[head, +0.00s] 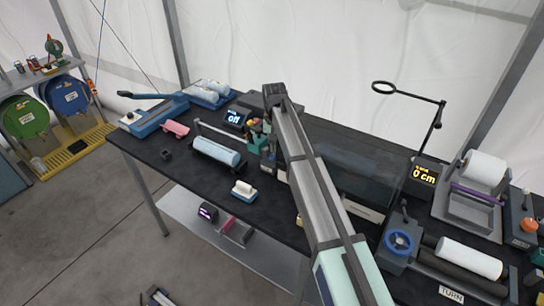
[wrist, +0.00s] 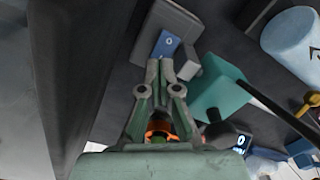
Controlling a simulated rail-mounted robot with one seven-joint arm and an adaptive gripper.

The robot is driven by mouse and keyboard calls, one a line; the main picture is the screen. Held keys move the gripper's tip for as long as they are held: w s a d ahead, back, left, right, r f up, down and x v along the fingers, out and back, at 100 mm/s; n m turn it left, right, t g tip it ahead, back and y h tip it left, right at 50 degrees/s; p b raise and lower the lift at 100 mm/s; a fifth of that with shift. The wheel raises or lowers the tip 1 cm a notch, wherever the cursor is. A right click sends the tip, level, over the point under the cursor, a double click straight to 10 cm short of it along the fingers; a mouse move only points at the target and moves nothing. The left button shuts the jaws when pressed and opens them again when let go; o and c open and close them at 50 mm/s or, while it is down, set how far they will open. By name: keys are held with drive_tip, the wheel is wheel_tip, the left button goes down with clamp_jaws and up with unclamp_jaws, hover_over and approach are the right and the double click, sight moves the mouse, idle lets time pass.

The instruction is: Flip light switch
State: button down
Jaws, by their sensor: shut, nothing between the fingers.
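In the wrist view a blue rocker plate marked "0" (wrist: 169,44) sits on a dark grey box and looks like the light switch. My gripper (wrist: 160,72) is shut and empty, its fingertips just below the lower edge of the blue plate. I cannot tell whether they touch it. In the head view my arm crosses the bench and covers the gripper and the switch. A small dark display (head: 234,118) with lit text that seems to read "off" stands left of my arm.
Beside the fingers in the wrist view is a teal block (wrist: 215,92). On the black bench (head: 290,228) stand a light-blue roll (head: 216,152), a transparent dark panel (head: 352,172), a "0 cm" display (head: 424,177) and a blue handwheel (head: 399,241). The bench front near the small brush-like block (head: 243,190) is mostly clear.

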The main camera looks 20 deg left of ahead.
sight(274, 154)
drive_tip(key=shift+f+b, duration=0.4)
drive_tip(key=shift+f, duration=0.85)
idle(0.7)
drive_tip(key=shift+r+p, duration=1.7)
drive_tip(key=shift+r, duration=1.8)
